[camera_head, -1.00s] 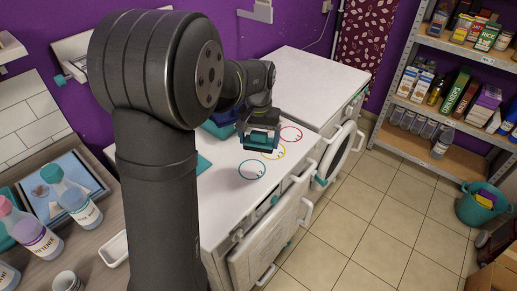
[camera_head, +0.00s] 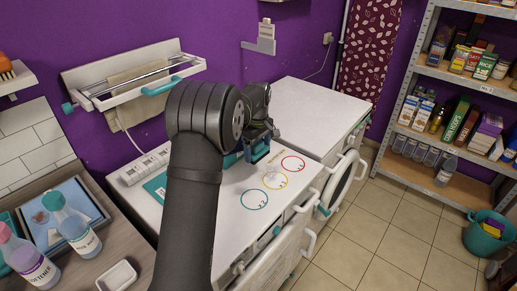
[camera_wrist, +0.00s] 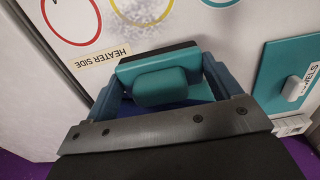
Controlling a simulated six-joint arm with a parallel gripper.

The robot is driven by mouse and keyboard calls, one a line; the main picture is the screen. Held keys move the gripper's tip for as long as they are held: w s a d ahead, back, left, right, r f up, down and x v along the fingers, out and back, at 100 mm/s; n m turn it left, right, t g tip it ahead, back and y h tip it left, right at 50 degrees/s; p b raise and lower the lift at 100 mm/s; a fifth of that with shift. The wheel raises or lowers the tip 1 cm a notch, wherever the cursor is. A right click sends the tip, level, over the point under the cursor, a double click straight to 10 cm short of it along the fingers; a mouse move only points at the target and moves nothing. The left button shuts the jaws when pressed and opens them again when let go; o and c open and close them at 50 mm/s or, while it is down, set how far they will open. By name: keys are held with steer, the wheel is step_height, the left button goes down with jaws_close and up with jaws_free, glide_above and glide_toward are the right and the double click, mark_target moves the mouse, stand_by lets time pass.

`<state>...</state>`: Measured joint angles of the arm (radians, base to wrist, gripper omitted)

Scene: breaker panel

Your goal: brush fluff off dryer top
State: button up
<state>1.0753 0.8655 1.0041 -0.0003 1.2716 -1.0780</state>
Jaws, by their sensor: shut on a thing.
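The dryer top (camera_head: 225,215) is the white machine surface with a blue, a yellow and a red ring. A pale grey speckled patch that looks like fluff (camera_head: 274,181) lies inside the yellow ring; its lower part shows at the top of the wrist view (camera_wrist: 142,9). My gripper (camera_wrist: 163,88) is shut on a teal brush (camera_wrist: 160,87) with a dark edge. In the head view my gripper (camera_head: 257,150) is behind the yellow ring, toward the wall. I cannot tell whether the brush touches the surface.
A teal panel (camera_wrist: 290,75) lies on the top near the wall side. A "HEATER SIDE" label (camera_wrist: 104,56) is beside the rings. A second white machine (camera_head: 318,112) stands behind. Bottles (camera_head: 72,222) stand on the left counter; a wall rack (camera_head: 130,78) hangs above.

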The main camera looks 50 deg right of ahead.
mark_target(267, 164)
steer(key=shift+f, duration=3.8)
steer(key=shift+s, duration=0.85)
steer(key=shift+c, duration=0.4)
steer(key=shift+s, duration=2.7)
steer(key=shift+s+d, duration=0.1)
steer(key=shift+s, duration=0.1)
steer(key=shift+d, duration=0.8)
steer(key=shift+w, duration=3.9)
steer(key=shift+s+d, duration=0.15)
steer(key=shift+d, duration=0.75)
steer(key=shift+s, duration=3.75)
steer(key=shift+w+d, duration=0.1)
steer(key=shift+d, duration=0.7)
steer(key=shift+w+d, duration=0.15)
steer(key=shift+w, duration=3.5)
step_height(267, 164, up, 8)
steer(key=shift+r, duration=0.15)
